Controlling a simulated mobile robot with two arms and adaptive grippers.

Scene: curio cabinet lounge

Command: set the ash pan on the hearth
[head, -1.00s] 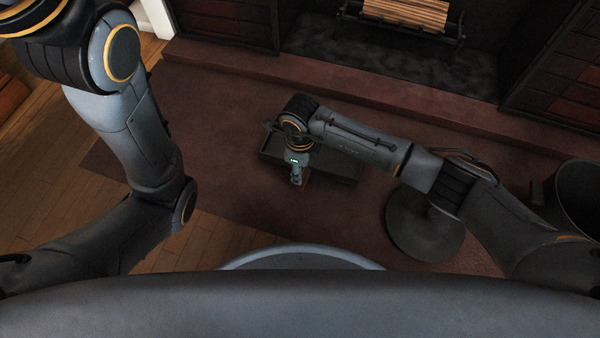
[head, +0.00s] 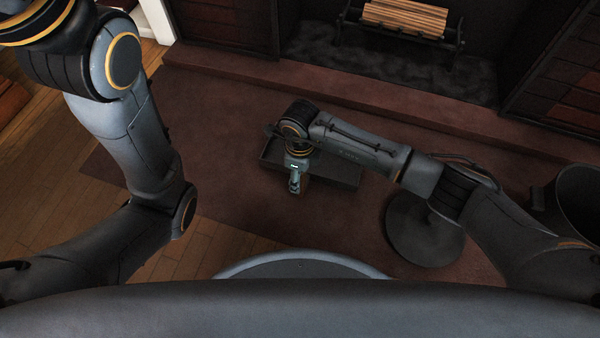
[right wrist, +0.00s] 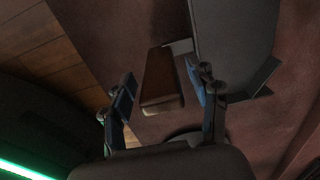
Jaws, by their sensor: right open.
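The ash pan (head: 340,173) is a dark, shallow tray on the rug, partly hidden under my right wrist. In the right wrist view the pan (right wrist: 235,35) is at the upper right, and its brown handle (right wrist: 161,82) points toward me. My right gripper (head: 295,184) is over the handle end of the pan. In the wrist view its open fingers (right wrist: 160,80) stand on either side of the handle, with gaps visible. The hearth (head: 370,97) is a reddish raised ledge beyond the pan, its top clear. My left gripper is out of view; only the left arm shows.
Behind the hearth is a dark firebox with a log grate (head: 405,20). A round dark disc-shaped object (head: 425,238) and a dark bucket (head: 580,200) stand at the right. The rug (head: 210,130) left of the pan is clear.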

